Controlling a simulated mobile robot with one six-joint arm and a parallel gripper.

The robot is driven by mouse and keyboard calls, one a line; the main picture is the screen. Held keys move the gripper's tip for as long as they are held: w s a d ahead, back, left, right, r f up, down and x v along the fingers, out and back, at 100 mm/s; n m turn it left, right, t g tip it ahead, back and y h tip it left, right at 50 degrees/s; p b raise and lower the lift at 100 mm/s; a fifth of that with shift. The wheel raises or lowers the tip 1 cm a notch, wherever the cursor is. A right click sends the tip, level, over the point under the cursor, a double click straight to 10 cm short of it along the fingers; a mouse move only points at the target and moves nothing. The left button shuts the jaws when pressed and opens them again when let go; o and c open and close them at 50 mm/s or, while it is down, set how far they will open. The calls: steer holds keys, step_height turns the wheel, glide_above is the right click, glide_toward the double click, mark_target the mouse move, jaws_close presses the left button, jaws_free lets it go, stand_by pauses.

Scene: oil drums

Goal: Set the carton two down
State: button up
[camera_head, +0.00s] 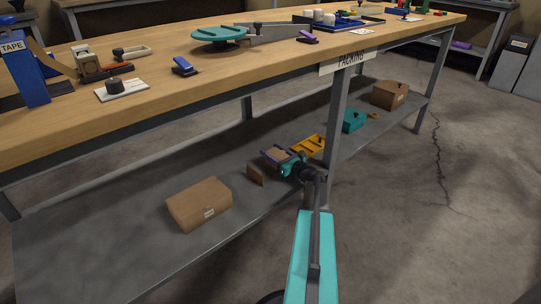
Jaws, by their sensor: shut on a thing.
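My gripper (277,158) is over the lower shelf, left of the front table leg. I cannot tell whether the held carton touches the shelf. A larger brown carton (199,203) with a pale label lies on the shelf to the left and nearer. A small brown upright piece (256,174) stands on the shelf just left of and below my gripper. I cannot read a number on any carton.
The grey lower shelf (110,240) has bare room around the large carton. A yellow tray (308,145), a teal box (353,120) and another brown carton (389,94) stand farther right. The table leg (335,120) and wooden tabletop (200,90) bound the space.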

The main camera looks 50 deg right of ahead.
steer(key=o, duration=1)
steer(key=shift+f, duration=0.1)
steer(key=shift+s+r+p, duration=0.2)
steer(key=shift+s+p, duration=0.1)
steer(key=shift+s, duration=0.25)
steer(key=s+p, duration=0.1)
steer(key=s, duration=0.2)
steer(key=s+p, duration=0.1)
steer(key=s, duration=0.3)
steer(key=s+a+p, duration=0.1)
steer(key=s, duration=0.3)
steer(key=shift+p, duration=0.3)
steer(key=shift+d, duration=0.1)
